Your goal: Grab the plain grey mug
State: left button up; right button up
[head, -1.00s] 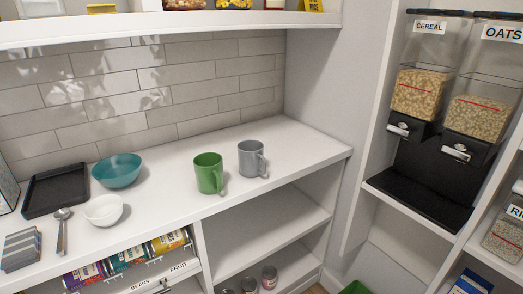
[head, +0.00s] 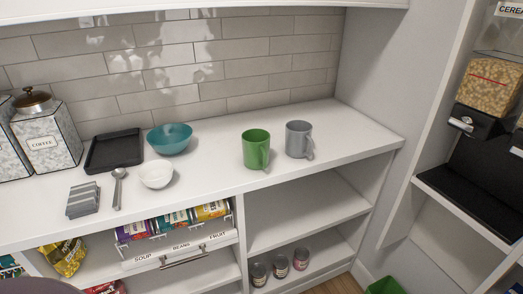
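The plain grey mug (head: 298,139) stands upright on the white counter (head: 222,178), toward its right end. Its handle points to the lower right. A green mug (head: 256,149) stands just to its left, with a small gap between them. Neither of my grippers is in the head view.
A teal bowl (head: 170,139), a white bowl (head: 156,174), a black tray (head: 114,151), a spoon (head: 118,187), a grey stack (head: 83,199) and a coffee canister (head: 49,140) occupy the counter's left. Bare counter lies in front of and right of the mugs. A side wall (head: 382,80) closes the right end.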

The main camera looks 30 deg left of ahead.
aim_at(299, 144)
jog(key=u, duration=1.3)
jog(key=i+l+u, duration=0.1)
jog(key=l+u, duration=0.15)
jog(key=i+l+u, duration=0.1)
jog(key=l+u, duration=0.15)
jog(key=l, duration=0.1)
